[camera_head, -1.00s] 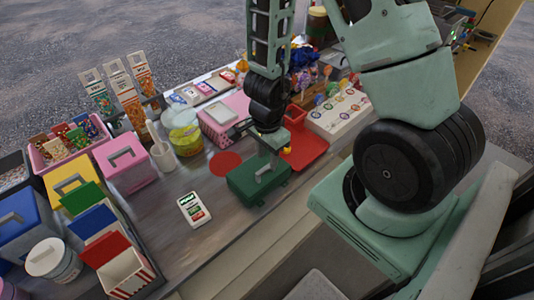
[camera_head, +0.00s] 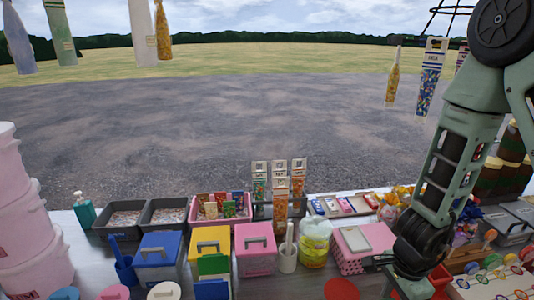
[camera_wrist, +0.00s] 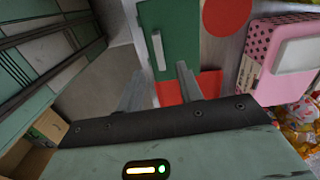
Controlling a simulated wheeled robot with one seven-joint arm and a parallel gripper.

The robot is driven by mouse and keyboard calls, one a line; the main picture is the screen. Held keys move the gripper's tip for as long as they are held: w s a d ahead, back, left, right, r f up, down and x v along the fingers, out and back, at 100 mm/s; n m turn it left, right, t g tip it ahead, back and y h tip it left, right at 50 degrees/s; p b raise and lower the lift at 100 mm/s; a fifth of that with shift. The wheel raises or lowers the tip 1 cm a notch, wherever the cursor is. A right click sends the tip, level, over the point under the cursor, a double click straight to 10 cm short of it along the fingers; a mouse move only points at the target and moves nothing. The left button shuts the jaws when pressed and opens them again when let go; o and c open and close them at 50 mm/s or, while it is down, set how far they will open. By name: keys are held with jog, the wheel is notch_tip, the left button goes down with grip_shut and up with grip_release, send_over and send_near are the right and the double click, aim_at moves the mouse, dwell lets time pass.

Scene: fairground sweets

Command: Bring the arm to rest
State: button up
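My arm comes down at the right of the head view, its wrist low over the counter. My gripper (camera_wrist: 160,78) shows in the wrist view with its two fingers apart and nothing between the tips. Beyond the fingers lies a green box (camera_wrist: 181,40) with a pale handle (camera_wrist: 158,50). A red tray (camera_wrist: 204,84) lies partly behind the right finger. I cannot tell the exact gap between the fingers and the box. In the head view the fingers are out of sight.
A pink dotted box (camera_head: 360,262) stands just left of my wrist. A yellow-green tub (camera_head: 315,243), a white mug (camera_head: 288,258) and several lidded boxes line the counter. Sweet bags (camera_head: 432,78) hang near my upper arm. A pink stack (camera_head: 30,225) stands far left.

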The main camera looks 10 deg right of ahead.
jog(key=s+a+r+n+y+b, duration=0.1)
jog(key=a+r+n+y+b, duration=0.15)
jog(key=a+n, duration=0.55)
jog(key=s+a+r+n+y+b, duration=0.1)
jog(key=a+r+n+b, duration=0.3)
jog(key=a, duration=0.5)
jog(key=s+a+r+n+h+b, duration=0.2)
jog(key=s+r+n+h, duration=0.1)
jog(key=s+n, duration=0.7)
jog(key=n, duration=0.3)
jog(key=shift+s+r+b, duration=0.35)
jog(key=shift+s+b, duration=0.05)
